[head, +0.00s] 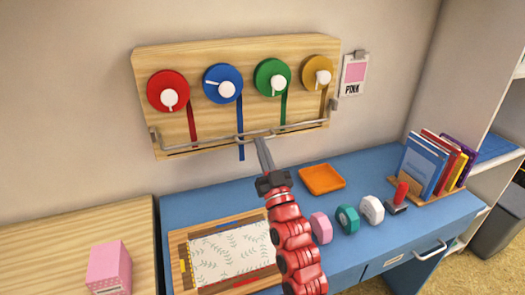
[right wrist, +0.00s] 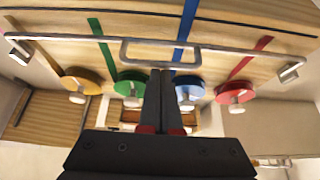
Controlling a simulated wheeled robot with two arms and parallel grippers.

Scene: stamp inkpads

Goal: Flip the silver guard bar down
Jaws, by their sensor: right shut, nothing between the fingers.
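The silver guard bar (head: 205,143) spans the lower front of a wooden wall board (head: 215,55), with a bracket at each end and a small loop at its middle. In the right wrist view the bar (right wrist: 250,53) runs across the picture, its loop in the middle. My right gripper (head: 260,140) is shut and empty, its fingertips close to the loop. In the right wrist view the fingertips (right wrist: 161,72) overlap the loop's edge; I cannot tell whether they touch it. My left gripper is not in view.
The board carries red (head: 168,91), blue (head: 222,83), green (head: 272,77) and yellow (head: 317,74) discs with hanging strips. The blue desk (head: 360,170) below holds an orange tray (head: 321,179), stamps and books (head: 440,160). A pink box (head: 108,268) stands at left.

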